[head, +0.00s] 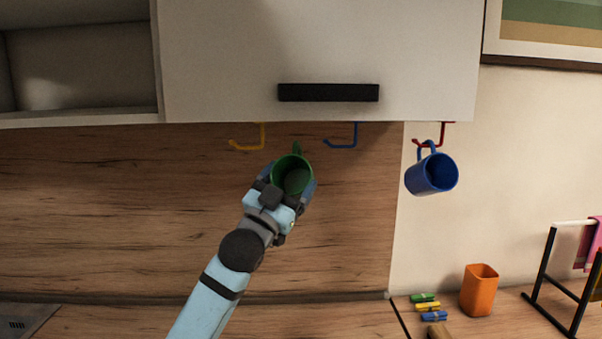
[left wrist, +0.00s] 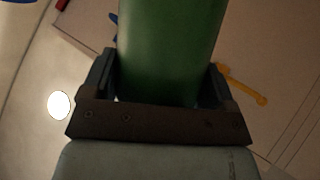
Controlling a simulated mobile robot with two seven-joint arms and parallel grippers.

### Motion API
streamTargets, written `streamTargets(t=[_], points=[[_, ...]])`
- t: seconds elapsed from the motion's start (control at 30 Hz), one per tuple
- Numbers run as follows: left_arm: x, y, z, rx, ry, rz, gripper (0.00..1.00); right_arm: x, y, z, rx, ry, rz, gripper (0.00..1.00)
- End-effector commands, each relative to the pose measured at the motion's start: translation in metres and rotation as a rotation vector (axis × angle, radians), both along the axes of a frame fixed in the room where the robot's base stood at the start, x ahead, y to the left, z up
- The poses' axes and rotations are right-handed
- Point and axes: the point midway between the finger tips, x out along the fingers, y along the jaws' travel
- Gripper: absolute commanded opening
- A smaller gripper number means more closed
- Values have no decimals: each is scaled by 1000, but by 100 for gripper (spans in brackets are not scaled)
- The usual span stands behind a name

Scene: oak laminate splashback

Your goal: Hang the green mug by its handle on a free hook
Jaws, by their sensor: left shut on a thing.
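The green mug (head: 292,175) is in my left gripper (head: 288,188), which is shut around its body. The mug's open mouth faces the head camera and its handle (head: 297,149) points up. In the left wrist view the green mug (left wrist: 170,45) fills the space between the two fingers (left wrist: 160,85). A yellow hook (head: 250,140) and a blue hook (head: 343,138) hang empty under the cabinet, to the left and right of the mug's handle. A red hook (head: 434,140) holds a blue mug (head: 432,174) by its handle. My right gripper is not in view.
The white cabinet (head: 320,50) with a black handle (head: 328,92) is above the hooks. An open shelf is at upper left.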

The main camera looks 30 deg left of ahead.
Motion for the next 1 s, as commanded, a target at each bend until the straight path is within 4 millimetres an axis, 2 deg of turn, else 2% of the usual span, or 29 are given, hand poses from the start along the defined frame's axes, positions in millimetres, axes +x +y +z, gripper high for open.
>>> streamTargets(t=[0.03, 0.17, 1.0], points=[[-1, 2, 8, 9, -21, 2, 47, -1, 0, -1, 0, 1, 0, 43], [-2, 4, 17, 17, -41, 3, 47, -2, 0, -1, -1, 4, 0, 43], [26, -33, 26, 15, -41, 2, 47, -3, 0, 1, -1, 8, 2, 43]])
